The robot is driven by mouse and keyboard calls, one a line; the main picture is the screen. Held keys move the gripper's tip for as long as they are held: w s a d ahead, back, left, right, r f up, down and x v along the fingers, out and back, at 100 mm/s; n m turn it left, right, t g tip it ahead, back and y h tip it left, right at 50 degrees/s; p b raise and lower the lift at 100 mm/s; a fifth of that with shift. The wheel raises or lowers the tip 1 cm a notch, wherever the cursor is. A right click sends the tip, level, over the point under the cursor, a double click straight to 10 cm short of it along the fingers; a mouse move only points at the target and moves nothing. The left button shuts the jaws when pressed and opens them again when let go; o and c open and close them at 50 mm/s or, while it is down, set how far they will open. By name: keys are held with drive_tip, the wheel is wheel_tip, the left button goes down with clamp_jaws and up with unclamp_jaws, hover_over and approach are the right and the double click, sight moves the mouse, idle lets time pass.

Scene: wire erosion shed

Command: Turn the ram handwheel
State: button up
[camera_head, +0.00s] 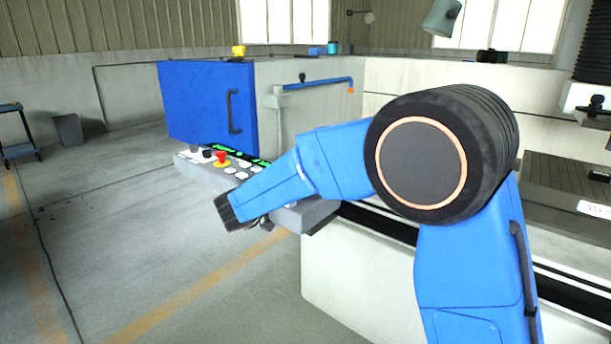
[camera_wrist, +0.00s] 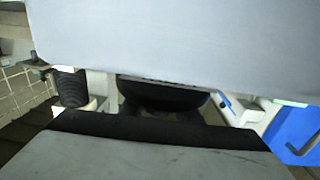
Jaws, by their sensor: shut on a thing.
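My blue arm reaches leftward in the head view. Its black wrist end is beside the front edge of the grey control panel (camera_head: 318,211). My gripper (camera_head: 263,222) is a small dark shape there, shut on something. I cannot make out a clear rim of the ram handwheel in either view; the arm and wrist hide the contact. In the wrist view, broad pale grey surfaces fill the top and bottom, and a dark rounded shape (camera_wrist: 165,95) sits between them. I cannot tell what that shape is. The black bellows of the ram (camera_head: 592,45) hang at the far right in the head view.
The panel carries a red and yellow stop button (camera_head: 222,158). A blue door (camera_head: 205,100) with a dark handle stands behind it. The machine table (camera_head: 565,185) is at the right. Open floor (camera_head: 110,230) lies to the left, with a grey bin (camera_head: 68,129) farther back.

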drive_tip(key=m+g+h, duration=0.3)
drive_tip(key=g, duration=0.1)
drive_tip(key=shift+s+d+m+h, duration=0.3)
drive_tip(key=shift+s+d, duration=0.05)
drive_tip(key=shift+s, duration=0.05)
drive_tip(key=shift+s+d+m+g+h, duration=0.2)
drive_tip(key=shift+m+g+h, duration=0.4)
drive_tip(key=shift+g, duration=0.45)
drive_tip(key=shift+s+d+m+g+h, duration=0.1)
drive_tip(key=shift+s+m+g+h, duration=0.25)
drive_tip(key=shift+m+g, duration=0.6)
drive_tip(key=shift+g, duration=0.3)
drive_tip(key=shift+r, duration=0.1)
drive_tip(key=o, duration=1)
drive_tip(key=shift+o, duration=0.2)
drive_tip(key=shift+a, duration=0.1)
